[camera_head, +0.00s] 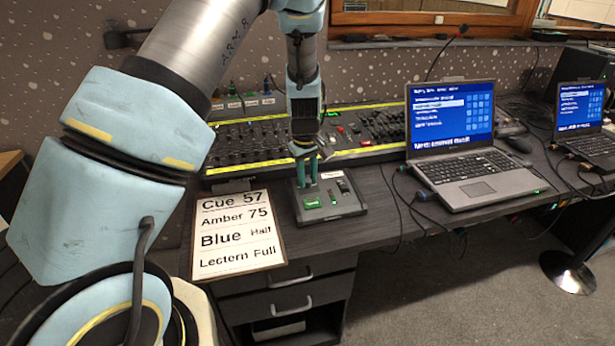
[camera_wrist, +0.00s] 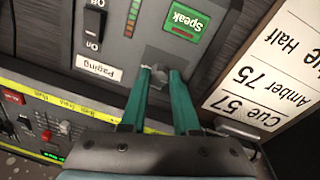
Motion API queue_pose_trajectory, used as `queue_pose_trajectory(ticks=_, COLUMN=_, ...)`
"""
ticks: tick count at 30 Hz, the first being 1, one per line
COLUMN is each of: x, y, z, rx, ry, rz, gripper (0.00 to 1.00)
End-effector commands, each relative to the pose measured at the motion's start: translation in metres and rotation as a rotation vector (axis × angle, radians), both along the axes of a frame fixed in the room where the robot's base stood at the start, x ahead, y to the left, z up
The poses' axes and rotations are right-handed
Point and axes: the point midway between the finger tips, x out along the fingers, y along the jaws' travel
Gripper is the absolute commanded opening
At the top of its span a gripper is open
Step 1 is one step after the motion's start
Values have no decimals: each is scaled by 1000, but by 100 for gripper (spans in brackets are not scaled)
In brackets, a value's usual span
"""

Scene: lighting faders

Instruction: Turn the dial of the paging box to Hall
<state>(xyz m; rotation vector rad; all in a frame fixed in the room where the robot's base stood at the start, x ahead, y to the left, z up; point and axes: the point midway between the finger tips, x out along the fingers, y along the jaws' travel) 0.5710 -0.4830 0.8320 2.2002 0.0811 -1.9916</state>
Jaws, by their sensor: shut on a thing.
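The paging box (camera_head: 352,209) is a grey unit on the desk in the head view, and its panel (camera_wrist: 152,32) fills the upper middle of the wrist view. It has a green Speak button (camera_wrist: 184,20), an On/Off switch (camera_wrist: 93,25), a column of small lights (camera_wrist: 132,15) and a Paging label (camera_wrist: 98,67). My gripper (camera_head: 308,183) points down at the box, and its green fingers (camera_wrist: 163,76) are shut on the dial (camera_wrist: 180,59). The fingers hide most of the dial. I cannot read its setting or position marks.
A printed cue sheet (camera_head: 238,236) lies left of the box. A long fader console (camera_head: 250,143) stands behind it. An open laptop (camera_head: 480,179) stands to the right, with cables (camera_head: 401,201) between. A second laptop (camera_head: 594,146) stands farther right.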

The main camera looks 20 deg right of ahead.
Motion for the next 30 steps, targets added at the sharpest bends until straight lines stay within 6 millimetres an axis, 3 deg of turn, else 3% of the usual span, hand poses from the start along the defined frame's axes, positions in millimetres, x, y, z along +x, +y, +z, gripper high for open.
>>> queue_pose_trajectory(ticks=8, x=0, y=0, z=0, rx=-1, ry=0, rz=2, gripper=0)
queue_pose_trajectory(ticks=9, x=0, y=0, z=0, rx=-1, ry=0, rz=2, gripper=30)
queue_pose_trajectory(ticks=17, x=0, y=0, z=0, rx=0, ry=0, rz=1, gripper=59)
queue_pose_trajectory(ticks=26, x=0, y=0, z=3, rx=-1, ry=-1, rz=0, gripper=59)
queue_pose_trajectory(ticks=30, x=-1, y=0, z=19, rx=-2, ry=-4, rz=-1, gripper=59)
